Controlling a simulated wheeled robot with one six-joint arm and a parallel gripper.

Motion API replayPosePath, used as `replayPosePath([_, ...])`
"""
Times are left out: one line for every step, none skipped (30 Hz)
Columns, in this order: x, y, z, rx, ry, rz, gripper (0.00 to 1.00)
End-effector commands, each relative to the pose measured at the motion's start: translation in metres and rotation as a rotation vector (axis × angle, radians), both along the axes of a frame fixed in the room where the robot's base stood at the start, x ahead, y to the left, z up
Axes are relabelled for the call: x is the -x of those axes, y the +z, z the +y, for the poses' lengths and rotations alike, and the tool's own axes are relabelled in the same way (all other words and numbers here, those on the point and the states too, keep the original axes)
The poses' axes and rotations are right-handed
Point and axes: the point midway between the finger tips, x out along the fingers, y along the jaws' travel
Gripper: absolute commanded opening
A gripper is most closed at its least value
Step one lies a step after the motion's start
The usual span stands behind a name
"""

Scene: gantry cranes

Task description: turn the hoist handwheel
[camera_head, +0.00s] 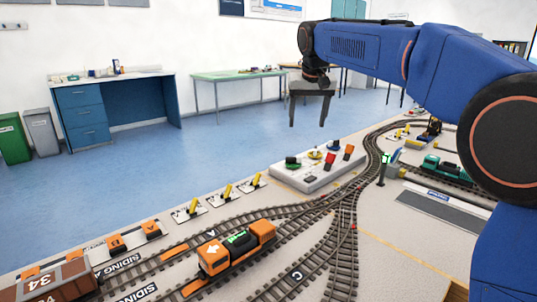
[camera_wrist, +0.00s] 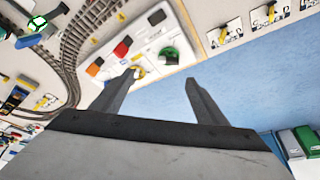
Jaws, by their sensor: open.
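No handwheel can be made out for certain in either view. My gripper (camera_head: 307,122) is open and empty, fingers pointing down, in the upper middle of the head view. It appears above the pale control panel (camera_head: 285,178), apart from it. In the wrist view my gripper (camera_wrist: 160,82) is spread, with the panel (camera_wrist: 105,65) beyond the left fingertip. The green knob also shows in the wrist view (camera_wrist: 168,56).
An orange locomotive (camera_head: 237,247) and a brown wagon (camera_head: 50,284) stand on the tracks. Several yellow levers (camera_head: 228,190) line the layout's edge. A teal locomotive (camera_head: 445,170) is at the right. Blue floor (camera_head: 200,150) lies beyond; a blue desk (camera_head: 85,116) and bins (camera_head: 40,131) stand there.

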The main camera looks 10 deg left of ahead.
Motion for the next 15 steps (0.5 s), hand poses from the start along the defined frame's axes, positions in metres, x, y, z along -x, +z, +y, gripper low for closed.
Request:
replayPosePath([-0.003,0.0,0.006,0.0,0.002,-0.001,0.67])
replayPosePath([-0.004,0.0,0.009,0.0,0.003,-0.001,0.67])
replayPosePath([-0.005,0.0,0.011,0.0,0.003,-0.001,0.67])
replayPosePath([-0.006,-0.001,0.012,0.0,0.003,-0.001,0.67])
replayPosePath([-0.007,-0.002,0.013,0.0,0.003,0.0,0.67])
replayPosePath([-0.008,-0.005,0.013,0.0,0.003,0.0,0.67])
replayPosePath([-0.009,-0.007,0.013,0.0,0.003,0.0,0.67])
replayPosePath([-0.01,-0.009,0.013,0.0,0.003,0.0,0.67])
replayPosePath([-0.012,-0.014,0.014,0.0,0.003,0.0,0.67])
replayPosePath([-0.013,-0.018,0.014,0.0,0.003,0.001,0.67])
replayPosePath([-0.015,-0.022,0.014,0.002,0.003,0.002,0.67])
replayPosePath([-0.017,-0.028,0.014,0.001,0.003,0.002,0.67])
replayPosePath([-0.019,-0.033,0.015,0.0,0.003,0.001,0.67])
replayPosePath([-0.021,-0.038,0.015,0.001,0.003,0.002,0.67])
replayPosePath([-0.023,-0.044,0.015,0.002,0.003,0.002,0.67])
